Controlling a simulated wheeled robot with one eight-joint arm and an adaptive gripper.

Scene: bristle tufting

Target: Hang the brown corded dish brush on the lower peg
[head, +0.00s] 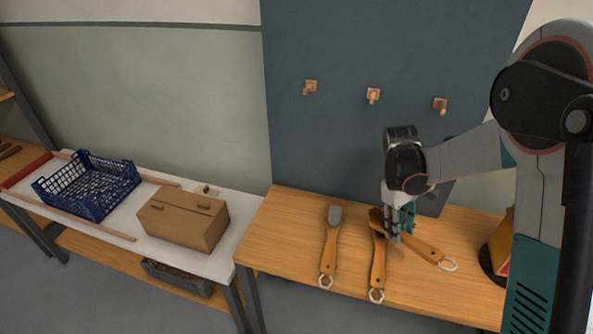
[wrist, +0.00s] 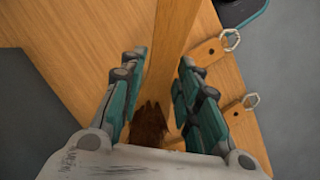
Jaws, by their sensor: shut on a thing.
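My gripper (head: 400,230) is shut around the wooden handle of a brush (head: 430,254), near its dark brown bristle head. A pale loop shows at the handle's far end, toward the right. In the wrist view the handle (wrist: 176,30) passes between my fingers (wrist: 160,105), with the brown bristles (wrist: 150,125) close to my palm. I cannot tell whether the brush touches the table. Three wooden pegs stick out of the dark panel: left peg (head: 310,87), middle peg (head: 373,95) and right peg (head: 440,106). All are empty; which is lower is hard to judge.
Two other wooden-handled tools lie on the wooden table (head: 275,225): a grey-headed one (head: 330,248) and a middle one (head: 378,268). A dark and orange object (head: 497,255) stands at right. A cardboard box (head: 183,218) and blue crate (head: 87,187) sit on the white table at left.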

